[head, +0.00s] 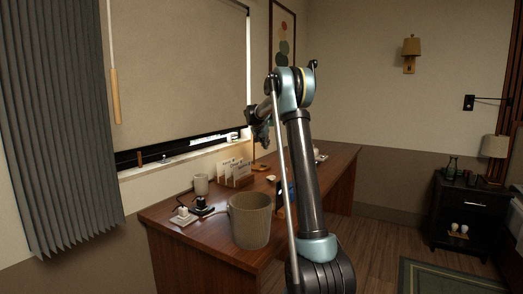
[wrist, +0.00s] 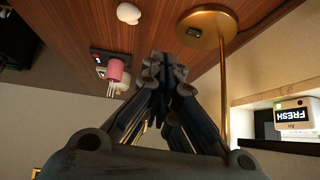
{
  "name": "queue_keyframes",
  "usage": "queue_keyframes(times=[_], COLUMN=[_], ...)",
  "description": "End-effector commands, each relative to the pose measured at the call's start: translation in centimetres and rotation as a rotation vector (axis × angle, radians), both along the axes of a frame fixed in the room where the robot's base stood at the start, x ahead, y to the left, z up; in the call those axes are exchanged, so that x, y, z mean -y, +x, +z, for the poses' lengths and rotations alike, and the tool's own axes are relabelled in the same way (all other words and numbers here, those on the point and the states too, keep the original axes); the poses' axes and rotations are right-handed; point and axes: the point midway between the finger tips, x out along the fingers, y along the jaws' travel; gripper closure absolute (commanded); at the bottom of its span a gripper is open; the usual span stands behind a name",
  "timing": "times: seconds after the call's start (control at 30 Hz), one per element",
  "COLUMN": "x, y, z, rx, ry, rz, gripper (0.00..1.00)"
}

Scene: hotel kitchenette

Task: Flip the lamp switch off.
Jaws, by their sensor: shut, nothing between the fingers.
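A brass lamp stand shows in the wrist view, with a round base (wrist: 207,22) on the wooden desk and a thin pole (wrist: 222,90). A small dark piece (wrist: 194,32) sits on the base and looks like the switch; its position cannot be read. My gripper (wrist: 163,62) is shut and empty, beside the pole and apart from the base piece as far as I can tell. In the head view my gripper (head: 261,138) hangs above the desk near the window, by the lamp base (head: 259,167). The lamp's shade is hidden.
A pink item (wrist: 119,70) and a white oval object (wrist: 129,13) lie near the lamp. A box marked FRESH (wrist: 293,118) stands on the sill.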

Motion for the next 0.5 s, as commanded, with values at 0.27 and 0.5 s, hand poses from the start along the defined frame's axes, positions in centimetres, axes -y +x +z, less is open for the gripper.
queue_keyframes(times=[0.27, 0.5], x=[2.0, 3.3], y=[-10.2, -19.3], z=[2.3, 2.9], rx=[-0.092, -0.169], ry=[-0.006, -0.006], rz=[0.058, 0.116], gripper=[1.0, 1.0])
